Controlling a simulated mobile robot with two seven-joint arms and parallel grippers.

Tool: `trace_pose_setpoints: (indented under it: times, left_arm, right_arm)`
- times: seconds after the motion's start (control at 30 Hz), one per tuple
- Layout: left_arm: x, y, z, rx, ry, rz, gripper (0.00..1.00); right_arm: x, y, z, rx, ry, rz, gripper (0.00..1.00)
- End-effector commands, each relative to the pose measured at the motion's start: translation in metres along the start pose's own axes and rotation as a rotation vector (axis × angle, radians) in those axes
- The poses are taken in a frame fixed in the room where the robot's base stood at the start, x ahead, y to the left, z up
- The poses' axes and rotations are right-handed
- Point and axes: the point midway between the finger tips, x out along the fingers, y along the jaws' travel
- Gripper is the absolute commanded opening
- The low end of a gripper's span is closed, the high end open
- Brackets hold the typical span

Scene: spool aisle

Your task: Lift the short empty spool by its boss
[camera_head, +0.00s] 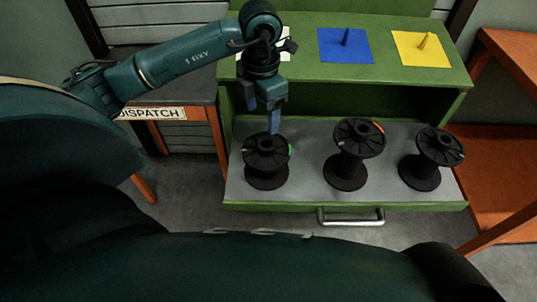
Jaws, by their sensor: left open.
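Three black spools stand upright in a row on a grey drawer floor. The left spool (266,175) looks the shortest and has a green mark on its top rim. My left gripper (267,122) points down, open, over the left spool. A blue fingertip ends close to its top flange near the boss; I cannot tell if it touches. The boss is partly hidden. My right gripper is not in view.
The drawer belongs to a green cabinet (300,206) with a metal handle (350,216). On its top lie a blue plate (330,55) and a yellow plate (405,56), each with a peg, and a partly hidden white plate. Orange shelving (500,170) stands at right. A DISPATCH sign (152,114) is at left.

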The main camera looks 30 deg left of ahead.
Motion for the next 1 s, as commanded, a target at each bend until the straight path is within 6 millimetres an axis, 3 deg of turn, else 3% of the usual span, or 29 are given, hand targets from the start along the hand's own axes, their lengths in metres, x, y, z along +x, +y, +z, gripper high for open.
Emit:
trace_pose_setpoints:
  times: [0.13,0.43,0.7,1.0]
  left_arm:
    - [0.029,-0.001,0.0,0.001,0.003,-0.004,0.67]
    - [0.053,-0.003,0.001,0.003,0.0,-0.005,0.67]
    - [0.091,-0.005,0.003,0.003,0.0,-0.005,0.67]
    - [0.096,-0.005,0.004,0.004,-0.002,-0.005,0.67]
  right_arm:
    - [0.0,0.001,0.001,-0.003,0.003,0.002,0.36]
    - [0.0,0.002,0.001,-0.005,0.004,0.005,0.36]
    - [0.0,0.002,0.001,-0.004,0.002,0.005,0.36]
    - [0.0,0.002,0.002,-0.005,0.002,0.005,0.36]
